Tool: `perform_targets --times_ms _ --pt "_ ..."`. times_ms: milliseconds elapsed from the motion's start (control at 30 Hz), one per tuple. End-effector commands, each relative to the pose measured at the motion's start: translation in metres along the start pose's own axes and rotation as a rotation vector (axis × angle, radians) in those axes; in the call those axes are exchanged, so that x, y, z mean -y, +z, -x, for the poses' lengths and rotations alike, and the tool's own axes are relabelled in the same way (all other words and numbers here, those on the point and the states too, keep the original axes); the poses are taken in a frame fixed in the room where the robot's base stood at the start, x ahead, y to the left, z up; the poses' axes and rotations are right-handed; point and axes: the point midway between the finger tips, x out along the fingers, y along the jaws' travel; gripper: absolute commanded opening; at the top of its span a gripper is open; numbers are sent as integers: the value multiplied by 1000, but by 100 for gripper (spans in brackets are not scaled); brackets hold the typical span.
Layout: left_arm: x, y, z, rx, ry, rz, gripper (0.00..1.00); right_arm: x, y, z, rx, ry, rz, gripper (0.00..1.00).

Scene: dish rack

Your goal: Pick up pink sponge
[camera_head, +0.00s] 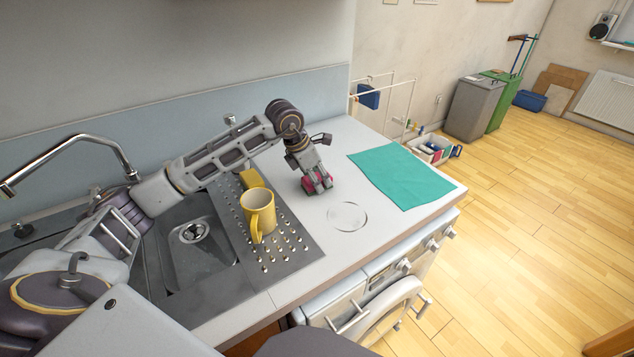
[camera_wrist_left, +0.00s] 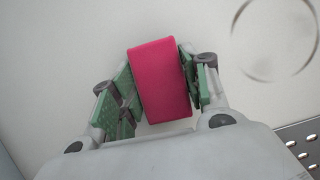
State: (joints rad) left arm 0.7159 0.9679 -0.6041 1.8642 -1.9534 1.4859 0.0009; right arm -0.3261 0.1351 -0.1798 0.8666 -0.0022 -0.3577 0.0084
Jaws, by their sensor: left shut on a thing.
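The pink sponge (camera_wrist_left: 161,80) is a rounded block between the green finger pads of my left gripper (camera_wrist_left: 161,85) in the left wrist view. My left gripper is shut on it. In the head view the left gripper (camera_head: 318,184) points down at the white counter, with the pink sponge (camera_head: 309,184) showing beside its fingers. I cannot tell whether the sponge still touches the counter. My right gripper is not in view.
A yellow mug (camera_head: 258,213) stands on the dark drainer (camera_head: 290,222), with a yellow object (camera_head: 251,179) behind it. A glass disc (camera_head: 347,216) and a teal cloth (camera_head: 402,175) lie on the counter. A sink (camera_head: 195,250) and tap (camera_head: 70,145) are at left.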

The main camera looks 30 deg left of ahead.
Motion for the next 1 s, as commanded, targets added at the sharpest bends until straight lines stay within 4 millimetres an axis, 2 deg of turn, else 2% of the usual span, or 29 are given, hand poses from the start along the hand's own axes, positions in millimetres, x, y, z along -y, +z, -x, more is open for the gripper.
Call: perform_targets --times_ms 267,467,733,1000 --pt "0 1 3 1 1 0 33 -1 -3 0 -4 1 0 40" --pt "0 7 15 3 1 0 33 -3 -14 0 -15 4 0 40" --pt "0 20 47 3 2 -1 33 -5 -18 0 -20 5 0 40" --pt "0 33 78 2 0 0 33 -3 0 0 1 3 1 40"
